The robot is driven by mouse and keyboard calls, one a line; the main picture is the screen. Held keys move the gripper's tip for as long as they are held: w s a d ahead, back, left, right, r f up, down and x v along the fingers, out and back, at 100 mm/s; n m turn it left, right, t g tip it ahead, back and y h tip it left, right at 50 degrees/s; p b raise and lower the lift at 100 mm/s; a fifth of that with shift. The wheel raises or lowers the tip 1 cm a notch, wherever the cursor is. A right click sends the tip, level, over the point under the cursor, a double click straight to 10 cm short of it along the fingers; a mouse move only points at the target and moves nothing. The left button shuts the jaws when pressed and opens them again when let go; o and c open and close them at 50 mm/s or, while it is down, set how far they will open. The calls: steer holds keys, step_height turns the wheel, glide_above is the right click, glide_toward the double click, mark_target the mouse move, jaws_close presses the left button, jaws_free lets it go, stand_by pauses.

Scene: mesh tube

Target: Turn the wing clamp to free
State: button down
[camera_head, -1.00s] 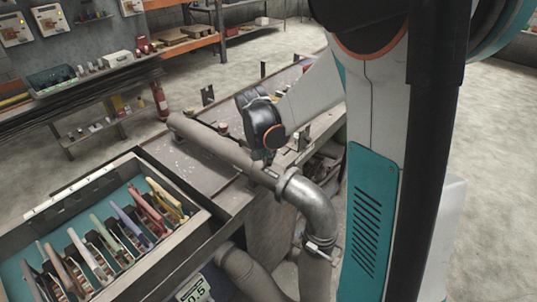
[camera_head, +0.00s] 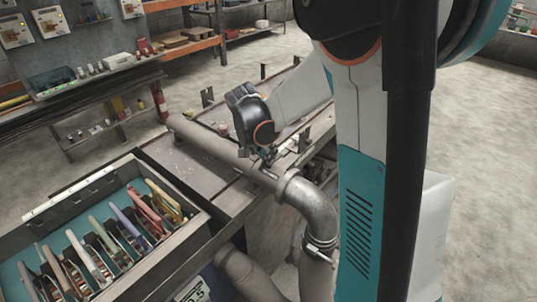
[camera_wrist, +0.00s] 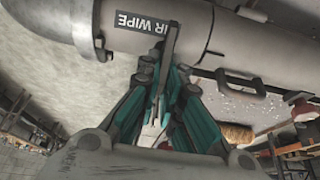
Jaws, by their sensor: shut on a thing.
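A thick grey tube (camera_head: 215,150) runs along the bench to a metal elbow (camera_head: 315,205). My gripper (camera_head: 267,156) is at the tube's near end, just before the elbow's collar. In the wrist view my gripper (camera_wrist: 163,72) has its teal fingers closed around a thin dark bar, which looks like the wing of the wing clamp (camera_wrist: 172,38). The bar stands across the tube in front of a black label reading "IR WIPE" (camera_wrist: 138,22). Its lower part is between the fingers. The clamp's mount is not clear, and my wrist hides this area in the head view.
An open tray (camera_head: 185,240) of coloured hand tools stands at the left. Small upright brackets (camera_head: 207,97) stand along the bench. A second clamp (camera_head: 320,243) sits on the pipe below the elbow. Shelving (camera_head: 95,80) lines the back wall; the floor at right is open.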

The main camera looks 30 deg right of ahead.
steer(key=c, duration=1.8)
jaws_free()
steer(key=shift+o, duration=0.2)
steer(key=v, duration=1.2)
steer(key=shift+s+a, duration=0.1)
steer(key=s+a+f+n+t+y+b, duration=0.2)
steer(key=s+a+n, duration=0.4)
steer(key=s, duration=0.3)
steer(key=s+a+f+n+t+y+b, duration=0.2)
steer(key=s+a+f+n+b, duration=0.3)
steer(key=s+n, duration=0.3)
steer(key=shift+s+a+f+t, duration=0.2)
steer(key=shift+s+a+t, duration=0.3)
steer(key=shift+s+t, duration=0.5)
